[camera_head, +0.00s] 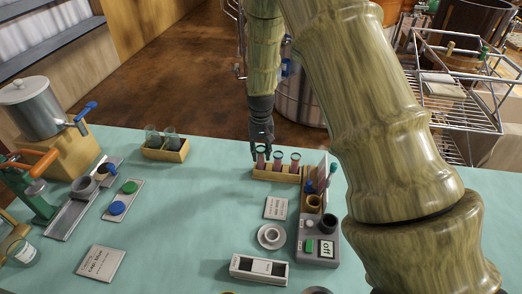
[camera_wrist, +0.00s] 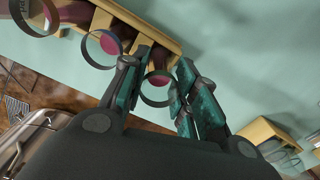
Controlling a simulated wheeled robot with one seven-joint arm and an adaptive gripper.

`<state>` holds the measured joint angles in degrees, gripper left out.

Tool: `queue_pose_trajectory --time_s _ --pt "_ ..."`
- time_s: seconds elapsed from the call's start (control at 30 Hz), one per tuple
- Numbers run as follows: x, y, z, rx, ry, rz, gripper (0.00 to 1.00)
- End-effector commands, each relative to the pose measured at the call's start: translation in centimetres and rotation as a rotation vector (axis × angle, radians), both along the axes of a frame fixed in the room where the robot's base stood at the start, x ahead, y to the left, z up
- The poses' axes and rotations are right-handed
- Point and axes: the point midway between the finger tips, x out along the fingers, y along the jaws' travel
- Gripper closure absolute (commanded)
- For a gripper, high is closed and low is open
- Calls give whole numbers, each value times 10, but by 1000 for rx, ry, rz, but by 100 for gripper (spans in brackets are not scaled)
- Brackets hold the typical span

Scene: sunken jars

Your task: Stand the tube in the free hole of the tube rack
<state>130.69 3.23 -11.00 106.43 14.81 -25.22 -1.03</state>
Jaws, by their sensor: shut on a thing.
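The tube rack (camera_head: 278,174) is a wooden block at the middle of the teal table. It also shows along the top of the wrist view (camera_wrist: 170,42). Two dark red tubes with teal rims, a middle one (camera_head: 278,161) and a right one (camera_head: 295,163), stand upright in it. My gripper (camera_head: 262,145) is shut on a third such tube (camera_head: 261,158) at the rack's left end. In the wrist view this tube's ring-like rim (camera_wrist: 155,101) shows between my fingers. The tube looks upright; whether its bottom rests fully in the hole is hidden.
Another wooden rack (camera_head: 165,153) with two glass tubes stands to the left. A grey device (camera_head: 318,245) with a wooden holder is right of and in front of the tube rack.

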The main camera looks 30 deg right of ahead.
Motion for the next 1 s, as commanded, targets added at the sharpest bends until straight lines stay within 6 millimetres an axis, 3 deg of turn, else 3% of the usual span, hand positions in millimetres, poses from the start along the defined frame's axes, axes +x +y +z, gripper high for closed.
queue_pose_trajectory --time_s 1.0 --pt "0 0 -12 0 0 0 96"
